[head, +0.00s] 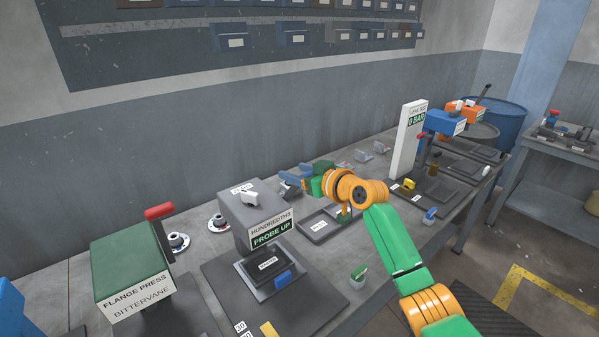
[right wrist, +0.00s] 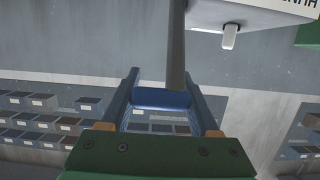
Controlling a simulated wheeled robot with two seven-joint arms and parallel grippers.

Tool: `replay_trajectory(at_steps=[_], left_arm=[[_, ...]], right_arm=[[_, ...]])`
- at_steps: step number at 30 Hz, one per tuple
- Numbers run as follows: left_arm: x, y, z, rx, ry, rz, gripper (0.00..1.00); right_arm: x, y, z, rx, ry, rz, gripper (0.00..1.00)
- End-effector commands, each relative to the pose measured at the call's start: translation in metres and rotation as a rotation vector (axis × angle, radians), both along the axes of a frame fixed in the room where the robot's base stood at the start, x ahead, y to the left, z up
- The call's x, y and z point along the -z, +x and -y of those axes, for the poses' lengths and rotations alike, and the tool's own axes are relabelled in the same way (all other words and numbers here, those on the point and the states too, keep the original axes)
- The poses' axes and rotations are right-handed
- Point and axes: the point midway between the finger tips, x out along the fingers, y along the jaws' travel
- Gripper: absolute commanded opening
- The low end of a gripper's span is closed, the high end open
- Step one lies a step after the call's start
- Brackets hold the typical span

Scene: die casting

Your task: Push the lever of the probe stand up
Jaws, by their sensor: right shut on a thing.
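The probe stand (head: 248,212) is a grey box with a white tag on top and a front panel reading "HUNDREDTHS" and "PROBE UP". It stands left of my right gripper (head: 302,178). In the right wrist view, the stand's lever (right wrist: 175,45) is a grey bar with a blue grip (right wrist: 162,99) at its end. The right gripper (right wrist: 166,103) is shut on this blue grip, one finger at each end. In the head view the gripper largely hides the lever. My left gripper is not in view.
The flange press (head: 130,268) stands at left with a red handle (head: 159,211). A grey tray (head: 320,226) lies on the bench right of the stand. A white upright gauge (head: 408,140) stands farther right. A wall (head: 150,130) is behind the bench.

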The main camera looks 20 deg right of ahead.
Motion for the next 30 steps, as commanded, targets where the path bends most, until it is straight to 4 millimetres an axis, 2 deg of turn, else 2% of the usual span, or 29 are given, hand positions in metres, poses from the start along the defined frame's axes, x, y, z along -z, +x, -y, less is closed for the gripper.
replay_trajectory(at_steps=[1,5,6,9,20,30], left_arm=[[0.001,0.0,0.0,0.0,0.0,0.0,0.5],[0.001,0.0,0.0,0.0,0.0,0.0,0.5],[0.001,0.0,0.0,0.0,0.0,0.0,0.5],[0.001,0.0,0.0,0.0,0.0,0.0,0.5],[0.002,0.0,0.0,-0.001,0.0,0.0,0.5],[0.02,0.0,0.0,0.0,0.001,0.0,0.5]], right_arm=[[0.006,-0.001,-0.002,-0.004,-0.001,-0.013,0.0],[0.006,-0.001,-0.002,-0.004,-0.002,-0.014,0.0],[0.006,-0.001,-0.002,-0.004,-0.002,-0.015,0.68],[0.005,-0.001,-0.001,-0.003,-0.001,-0.012,0.93],[0.002,-0.004,0.001,-0.001,-0.001,-0.005,0.93],[-0.007,-0.048,0.017,-0.003,-0.006,-0.009,0.93]])
